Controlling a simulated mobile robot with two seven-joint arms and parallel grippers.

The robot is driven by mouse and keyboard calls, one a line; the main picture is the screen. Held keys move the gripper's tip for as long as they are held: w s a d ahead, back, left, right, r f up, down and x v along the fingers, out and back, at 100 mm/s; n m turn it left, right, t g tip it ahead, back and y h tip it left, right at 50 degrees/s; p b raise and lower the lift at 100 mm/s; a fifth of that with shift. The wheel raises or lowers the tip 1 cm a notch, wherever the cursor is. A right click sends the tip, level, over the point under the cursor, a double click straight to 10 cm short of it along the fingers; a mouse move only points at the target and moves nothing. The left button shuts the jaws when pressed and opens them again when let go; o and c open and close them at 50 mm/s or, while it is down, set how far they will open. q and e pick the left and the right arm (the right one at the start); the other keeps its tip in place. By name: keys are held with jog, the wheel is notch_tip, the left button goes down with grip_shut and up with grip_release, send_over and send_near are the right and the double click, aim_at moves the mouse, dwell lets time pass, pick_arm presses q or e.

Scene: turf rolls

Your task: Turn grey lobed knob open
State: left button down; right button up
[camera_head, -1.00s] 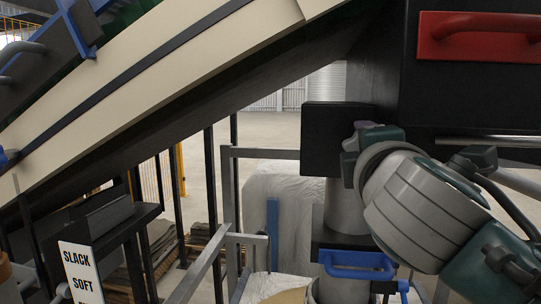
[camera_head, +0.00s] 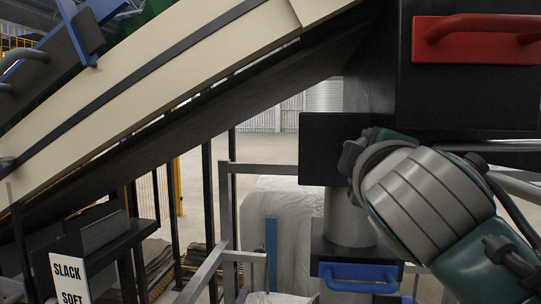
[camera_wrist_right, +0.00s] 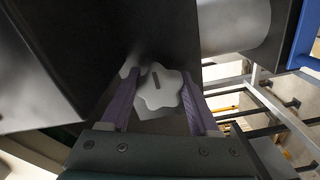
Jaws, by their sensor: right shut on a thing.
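The grey lobed knob (camera_wrist_right: 158,90) sits in the right wrist view on a dark panel, with a dark slot-like mark on its face running nearly upright in the picture. My right gripper (camera_wrist_right: 160,98) has its two purple fingers on either side of the knob, shut on it. In the head view the right gripper (camera_head: 362,143) is at the side of a black box (camera_head: 325,150), mostly hidden by its own wrist. The knob is hidden there. My left gripper is in neither current view.
A red handle (camera_head: 480,27) is on the dark housing above my right arm. A blue handle (camera_head: 358,276) is below the black box. A sloping conveyor (camera_head: 150,85) fills the upper left. A sign reading SLACK and SOFT (camera_head: 70,275) stands lower left.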

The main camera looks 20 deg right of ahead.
jog(key=o, duration=1.4)
jog(key=shift+r, duration=0.1)
